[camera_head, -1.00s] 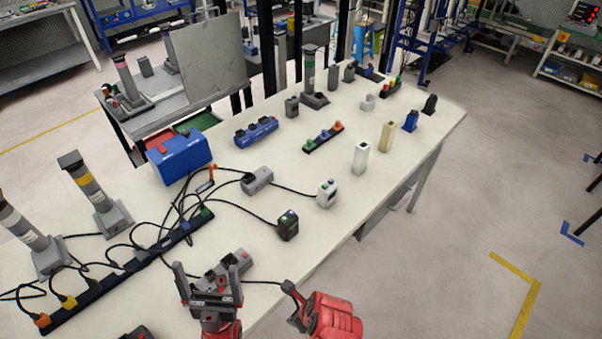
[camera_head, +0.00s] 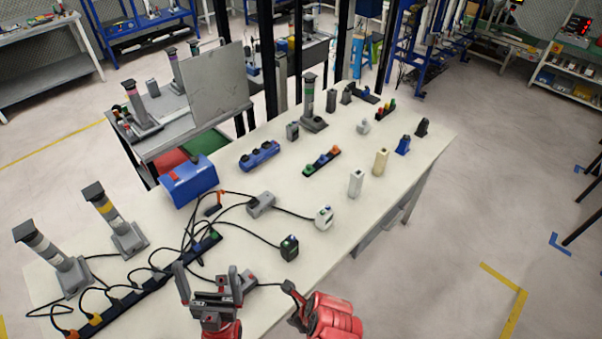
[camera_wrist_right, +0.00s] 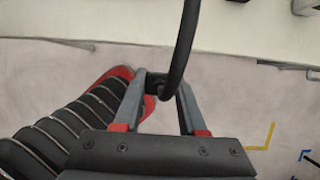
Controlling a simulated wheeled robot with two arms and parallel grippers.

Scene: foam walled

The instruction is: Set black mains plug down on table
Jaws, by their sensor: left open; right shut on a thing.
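The black mains plug (camera_wrist_right: 155,80) is between the fingertips of my right gripper (camera_wrist_right: 160,88) in the right wrist view, with its black cable rising across the picture. In the head view, my right gripper (camera_head: 289,287) is small and dark at the end of its red arm, by the near right edge of the white table (camera_head: 300,188). The cable runs left from it, behind my left gripper (camera_head: 207,278). My left gripper is open and empty in front of the table. Whether the plug touches the table cannot be told.
A black box (camera_head: 289,248) and a white box (camera_head: 324,217) with cables stand near my right gripper. A long black power strip (camera_head: 150,292) with several plugs lies at left. Bare tabletop shows around the white block (camera_head: 356,183); the floor is beyond the right edge.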

